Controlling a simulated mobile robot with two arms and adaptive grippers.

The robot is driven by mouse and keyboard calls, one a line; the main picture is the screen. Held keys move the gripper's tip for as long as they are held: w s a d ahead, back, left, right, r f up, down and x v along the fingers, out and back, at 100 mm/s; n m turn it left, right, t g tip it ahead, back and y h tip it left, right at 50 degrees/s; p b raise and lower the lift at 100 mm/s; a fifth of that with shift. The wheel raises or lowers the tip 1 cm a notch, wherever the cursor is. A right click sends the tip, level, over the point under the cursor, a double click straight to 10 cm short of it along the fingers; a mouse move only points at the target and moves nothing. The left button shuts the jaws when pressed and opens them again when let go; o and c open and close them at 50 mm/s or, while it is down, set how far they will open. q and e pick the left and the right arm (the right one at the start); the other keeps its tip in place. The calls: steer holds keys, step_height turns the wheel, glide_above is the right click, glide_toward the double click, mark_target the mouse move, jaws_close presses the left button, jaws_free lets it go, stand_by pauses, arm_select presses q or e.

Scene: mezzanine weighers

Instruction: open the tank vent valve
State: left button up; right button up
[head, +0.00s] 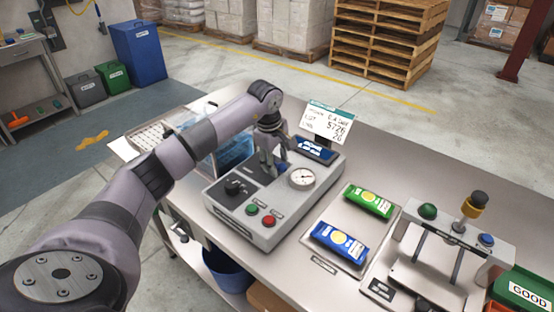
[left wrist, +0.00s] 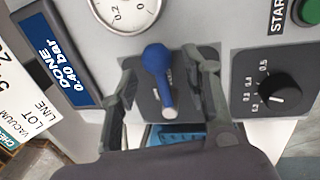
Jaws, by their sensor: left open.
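The valve handle (left wrist: 157,62) is a blue lever with a rounded knob and a pale stem end, on a dark plate of the grey control unit (head: 283,226). My left gripper (head: 271,168) points down over this unit, beside its display and gauge. In the left wrist view my left gripper (left wrist: 165,70) is open, with one finger on each side of the blue lever. I see gaps between the lever and the fingers. A clear tank (head: 236,152) with blue contents stands behind the unit, partly hidden by my left arm. My right gripper is not in view.
The display (left wrist: 56,65) reads "DONE 0.40 bar", near a round gauge (head: 302,177). A black dial (head: 236,187) and green (head: 252,210) and red buttons are close by. A green packet (head: 368,201) and blue packet (head: 339,243) lie on a tray. A fixture (head: 462,238) stands at right.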

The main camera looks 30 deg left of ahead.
arm_select(q)
steer(key=shift+w+f, duration=0.1)
steer(key=shift+f, duration=0.2)
steer(key=shift+c, duration=0.5)
jaws_close()
